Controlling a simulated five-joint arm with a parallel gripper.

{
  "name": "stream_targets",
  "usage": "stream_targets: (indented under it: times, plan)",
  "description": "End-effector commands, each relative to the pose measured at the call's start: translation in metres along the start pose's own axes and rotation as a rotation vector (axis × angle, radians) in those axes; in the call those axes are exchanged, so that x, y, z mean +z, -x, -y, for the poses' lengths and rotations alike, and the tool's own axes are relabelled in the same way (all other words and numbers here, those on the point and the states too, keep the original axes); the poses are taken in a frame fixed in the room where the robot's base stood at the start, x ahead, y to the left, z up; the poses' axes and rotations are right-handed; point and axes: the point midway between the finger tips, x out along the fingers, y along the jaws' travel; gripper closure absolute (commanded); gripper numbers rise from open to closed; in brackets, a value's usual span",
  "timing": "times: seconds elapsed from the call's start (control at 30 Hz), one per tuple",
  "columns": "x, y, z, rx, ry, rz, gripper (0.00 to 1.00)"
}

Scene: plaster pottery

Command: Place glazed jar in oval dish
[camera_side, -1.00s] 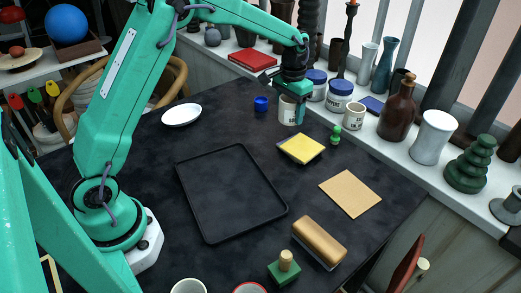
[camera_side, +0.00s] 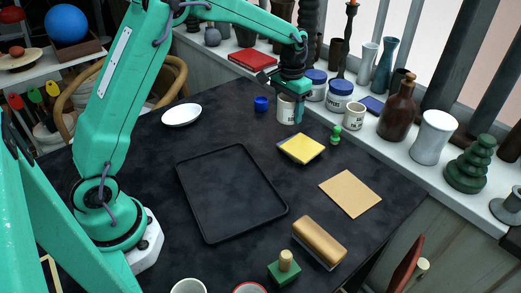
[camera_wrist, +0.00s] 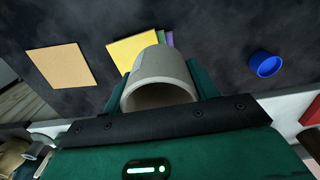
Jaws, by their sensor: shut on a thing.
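The glazed jar (camera_side: 287,109) is a pale grey, open-topped cylinder at the back of the dark table. My gripper (camera_side: 289,112) points down over it, shut on it. In the wrist view the jar (camera_wrist: 162,70) sits between the two green fingers (camera_wrist: 160,88), its open mouth toward the camera. The side view does not show clearly whether its base touches the table. The oval dish (camera_side: 182,115) is white, shallow and empty, lying on the table well to the left of my gripper.
A blue cap (camera_side: 261,103) lies left of the jar, also in the wrist view (camera_wrist: 264,64). A black tray (camera_side: 230,190) fills mid-table. Jars and bottles line the sill (camera_side: 368,122) behind.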

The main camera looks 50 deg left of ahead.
Motion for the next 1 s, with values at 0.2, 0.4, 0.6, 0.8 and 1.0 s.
stream_targets:
  times: [0.2,0.4,0.6,0.8,1.0]
  plan:
    - [0.012,0.003,0.042,0.0,0.112,-0.001,0.68]
    - [0.037,0.005,0.1,0.0,0.277,-0.001,0.68]
    - [0.072,0.007,0.157,0.0,0.461,-0.001,0.68]
    - [0.109,0.009,0.202,0.0,0.625,-0.002,0.68]
    - [0.134,0.009,0.226,0.0,0.726,-0.001,0.68]
